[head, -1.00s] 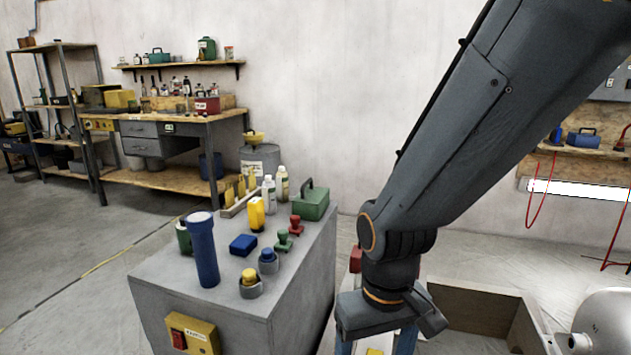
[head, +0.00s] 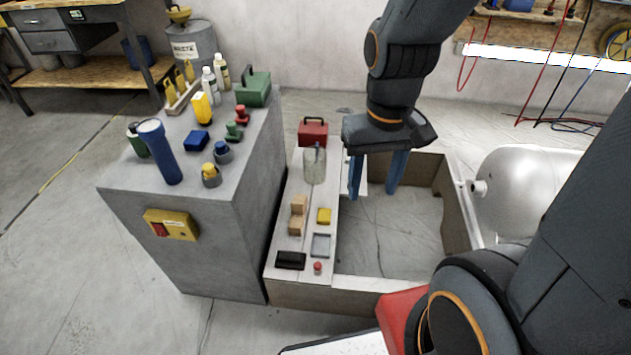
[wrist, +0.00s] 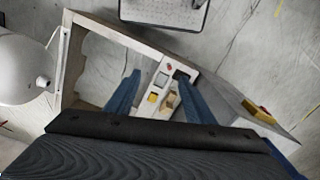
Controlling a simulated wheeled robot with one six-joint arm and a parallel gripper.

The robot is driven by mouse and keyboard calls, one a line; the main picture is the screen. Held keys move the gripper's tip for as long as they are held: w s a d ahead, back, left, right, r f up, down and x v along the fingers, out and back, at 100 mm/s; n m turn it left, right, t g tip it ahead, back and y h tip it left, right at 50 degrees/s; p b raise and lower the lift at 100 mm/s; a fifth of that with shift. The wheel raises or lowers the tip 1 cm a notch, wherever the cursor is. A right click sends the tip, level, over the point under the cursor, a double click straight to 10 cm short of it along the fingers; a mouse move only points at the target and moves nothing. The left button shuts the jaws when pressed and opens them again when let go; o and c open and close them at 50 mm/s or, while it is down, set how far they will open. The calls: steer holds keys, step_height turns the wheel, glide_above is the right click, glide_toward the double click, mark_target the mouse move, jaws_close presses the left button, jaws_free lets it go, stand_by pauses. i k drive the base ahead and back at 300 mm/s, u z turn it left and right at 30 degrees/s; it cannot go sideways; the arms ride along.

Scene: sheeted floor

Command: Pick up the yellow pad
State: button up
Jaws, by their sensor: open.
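The yellow pad (head: 323,215) is a small yellow block lying on a narrow pale ledge (head: 312,258) in the head view. In the wrist view the pad (wrist: 153,98) lies low between the finger lines, nearer the left finger. My gripper (head: 373,196) is open and empty, with its two blue fingers pointing down. In the head view it appears up and to the right of the pad, over the open frame. The fingers (wrist: 159,76) are spread apart in the wrist view. Nothing hides the pad in the head view.
Close to the pad are wooden blocks (head: 297,216), a grey tray (head: 321,245), a black tray (head: 291,260) and a red knob (head: 318,268). A glass jar (head: 314,166) and red box (head: 313,132) stand behind. A grey cabinet (head: 200,240) rises to the left; a white tank (head: 525,190) is right.

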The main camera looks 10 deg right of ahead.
mark_target(325, 216)
steer(key=z, duration=1.65)
steer(key=k, duration=0.4)
steer(key=u, duration=1.5)
steer(key=i, duration=0.5)
steer(key=z, duration=0.1)
